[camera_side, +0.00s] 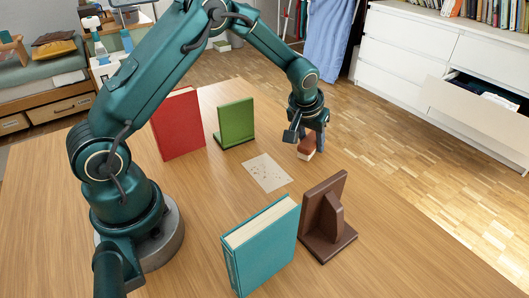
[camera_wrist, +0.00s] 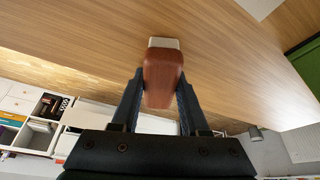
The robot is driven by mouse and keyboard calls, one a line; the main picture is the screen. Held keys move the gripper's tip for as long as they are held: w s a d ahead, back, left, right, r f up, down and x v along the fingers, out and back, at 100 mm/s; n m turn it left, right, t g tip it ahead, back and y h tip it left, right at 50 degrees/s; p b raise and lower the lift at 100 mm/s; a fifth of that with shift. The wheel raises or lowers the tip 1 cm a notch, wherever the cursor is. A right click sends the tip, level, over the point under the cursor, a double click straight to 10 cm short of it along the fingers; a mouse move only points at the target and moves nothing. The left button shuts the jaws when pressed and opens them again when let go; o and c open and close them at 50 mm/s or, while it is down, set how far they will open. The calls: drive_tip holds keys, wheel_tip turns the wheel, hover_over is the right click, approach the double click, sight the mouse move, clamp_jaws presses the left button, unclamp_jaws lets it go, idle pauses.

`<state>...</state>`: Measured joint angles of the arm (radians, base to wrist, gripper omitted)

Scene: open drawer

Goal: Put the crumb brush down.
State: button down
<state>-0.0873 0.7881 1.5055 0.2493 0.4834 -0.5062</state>
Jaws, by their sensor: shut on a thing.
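The crumb brush (camera_side: 306,147) has a reddish-brown wooden back and a pale bristle edge underneath. In the side view it is in my gripper (camera_side: 308,129), low at the far right part of the wooden table. In the wrist view the brush (camera_wrist: 162,78) sits between the two dark fingers of my gripper (camera_wrist: 160,90), which are shut on its sides. The pale bristle end points toward the tabletop. I cannot tell whether the bristles touch the table.
A pale sheet with dark crumbs (camera_side: 266,173) lies left of the brush. A green bookend (camera_side: 236,122), a red book (camera_side: 178,124), a teal book (camera_side: 262,246) and a brown bookend (camera_side: 327,221) stand on the table (camera_side: 400,245). Bare tabletop lies right of the sheet.

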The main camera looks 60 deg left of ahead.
drive_tip(key=shift+f, duration=0.15)
drive_tip(key=shift+c, duration=2.1)
unclamp_jaws()
drive_tip(key=shift+s+r, duration=0.1)
drive_tip(key=shift+r, duration=0.6)
drive_tip(key=v, duration=1.1)
drive_tip(key=s+d+r+m+h, duration=0.1)
drive_tip(key=s+d+r+m, duration=0.1)
drive_tip(key=s, duration=0.8)
drive_tip(key=s+d+r+m+t, duration=0.1)
drive_tip(key=s+d+r+m, duration=0.1)
drive_tip(key=s, duration=0.9)
drive_tip(key=shift+d+m+h, duration=0.25)
drive_tip(key=shift+m+h, duration=0.05)
drive_tip(key=shift+h, duration=0.1)
